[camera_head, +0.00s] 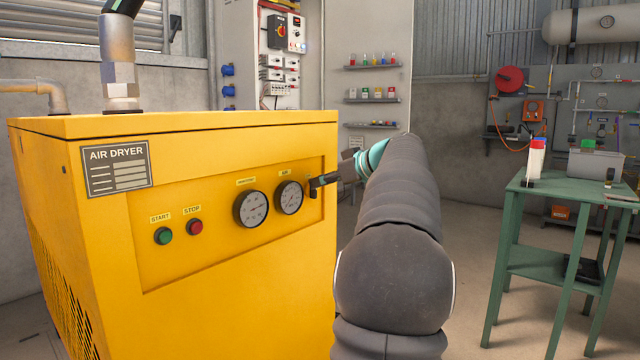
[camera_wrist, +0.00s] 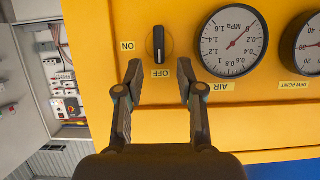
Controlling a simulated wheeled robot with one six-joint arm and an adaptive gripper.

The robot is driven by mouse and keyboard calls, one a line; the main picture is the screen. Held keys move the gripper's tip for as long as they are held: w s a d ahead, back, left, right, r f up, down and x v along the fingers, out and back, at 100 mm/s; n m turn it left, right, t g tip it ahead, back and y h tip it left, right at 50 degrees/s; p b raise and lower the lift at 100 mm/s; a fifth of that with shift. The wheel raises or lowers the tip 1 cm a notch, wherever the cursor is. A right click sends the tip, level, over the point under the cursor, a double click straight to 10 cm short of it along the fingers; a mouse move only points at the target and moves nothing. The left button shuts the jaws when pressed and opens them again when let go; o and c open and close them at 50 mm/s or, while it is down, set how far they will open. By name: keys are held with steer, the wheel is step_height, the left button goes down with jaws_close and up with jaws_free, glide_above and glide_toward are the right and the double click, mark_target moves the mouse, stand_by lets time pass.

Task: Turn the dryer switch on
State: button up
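The dryer switch (camera_wrist: 158,44) is a black rotary knob on the yellow air dryer panel, seen in the wrist view. Its long grip stands vertical in the picture, in line with the OFF label (camera_wrist: 160,73) just below it. The ON label (camera_wrist: 127,45) is to its left, and both labels appear upside down. My gripper (camera_wrist: 159,68) is open and empty, with its fingertips apart just below the knob in the picture, one to each side.
The AIR gauge (camera_wrist: 234,42) sits close right of the knob in the wrist view. START (camera_head: 163,236) and STOP (camera_head: 195,227) buttons are farther left in the head view. A green table (camera_head: 540,190) stands at right, with floor free between it and the dryer (camera_head: 230,290).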

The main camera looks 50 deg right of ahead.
steer(key=shift+x, duration=0.85)
jaws_close()
steer(key=shift+r, duration=0.1)
steer(key=shift+w+d+f+m+t+y+p, duration=0.1)
steer(key=shift+d+f+m+t+y+p, duration=0.35)
steer(key=shift+m+y+p, duration=1.2)
steer(key=shift+d+f+m+t+y+p, duration=0.45)
steer(key=shift+m+y+p, duration=0.25)
steer(key=shift+m+p, duration=1.85)
steer(key=shift+d+f+m+t+y+p, duration=0.4)
steer(key=shift+m+y+p, duration=0.95)
steer(key=shift+m, duration=1.25)
steer(key=shift+f, duration=0.1)
